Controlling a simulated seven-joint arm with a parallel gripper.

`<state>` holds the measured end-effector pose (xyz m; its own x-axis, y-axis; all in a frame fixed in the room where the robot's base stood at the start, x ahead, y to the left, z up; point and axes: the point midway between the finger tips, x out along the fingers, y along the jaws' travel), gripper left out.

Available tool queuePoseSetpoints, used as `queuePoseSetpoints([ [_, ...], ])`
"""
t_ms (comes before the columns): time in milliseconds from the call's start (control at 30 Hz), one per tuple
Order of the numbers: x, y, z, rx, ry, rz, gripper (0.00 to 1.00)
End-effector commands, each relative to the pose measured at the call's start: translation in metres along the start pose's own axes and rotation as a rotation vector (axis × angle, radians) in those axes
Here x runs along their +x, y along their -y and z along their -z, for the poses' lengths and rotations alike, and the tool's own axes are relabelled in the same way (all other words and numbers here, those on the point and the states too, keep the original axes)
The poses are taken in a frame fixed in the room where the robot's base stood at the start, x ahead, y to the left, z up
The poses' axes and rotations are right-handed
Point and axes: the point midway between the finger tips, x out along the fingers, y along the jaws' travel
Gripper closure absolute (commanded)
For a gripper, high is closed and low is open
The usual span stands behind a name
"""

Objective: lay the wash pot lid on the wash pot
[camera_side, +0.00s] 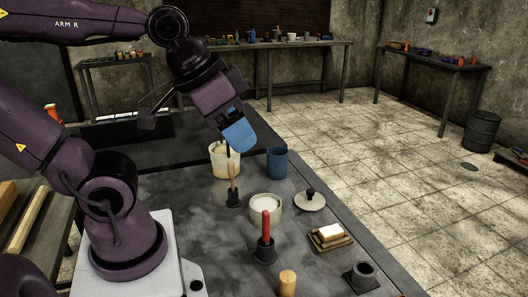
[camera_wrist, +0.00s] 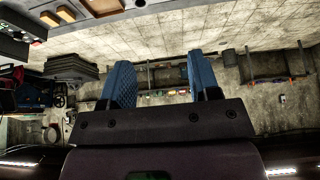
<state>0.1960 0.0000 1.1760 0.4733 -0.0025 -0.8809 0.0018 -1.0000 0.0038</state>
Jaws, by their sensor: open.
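The wash pot lid (camera_side: 311,202), a pale disc with a black knob, lies flat on the dark bench, right of the wash pot. The wash pot (camera_side: 265,212) is a round, cream, open pot with whitish contents. My gripper (camera_side: 240,138) is raised above the far part of the bench, up and left of both, near the cream bucket and blue cup in the picture. Its blue fingers stand apart with nothing between them in the wrist view (camera_wrist: 162,80). The lid and pot cannot be made out in the wrist view.
A cream bucket (camera_side: 219,166) and a blue cup (camera_side: 277,163) stand behind the pot. A brush in a holder (camera_side: 233,199) and a red-handled tool (camera_side: 266,228) stand close to it. A block on a wooden tray (camera_side: 330,237) lies in front of the lid.

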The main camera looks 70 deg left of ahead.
Motion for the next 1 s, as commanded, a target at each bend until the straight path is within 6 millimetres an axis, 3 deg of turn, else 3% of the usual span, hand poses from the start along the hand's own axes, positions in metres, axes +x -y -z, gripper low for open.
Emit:
queuePoseSetpoints([
  [333, 0.0, 0.001, 0.0, 0.0, 0.002, 0.003, 0.44],
  [467, 0.012, 0.005, -0.002, -0.018, 0.062, 0.011, 0.44],
  [567, 0.029, 0.012, 0.002, -0.049, 0.146, 0.019, 0.44],
  [767, 0.072, 0.039, 0.037, -0.178, 0.299, 0.045, 0.44],
  [1000, 0.145, 0.086, 0.076, -0.446, 0.422, 0.123, 0.44],
])
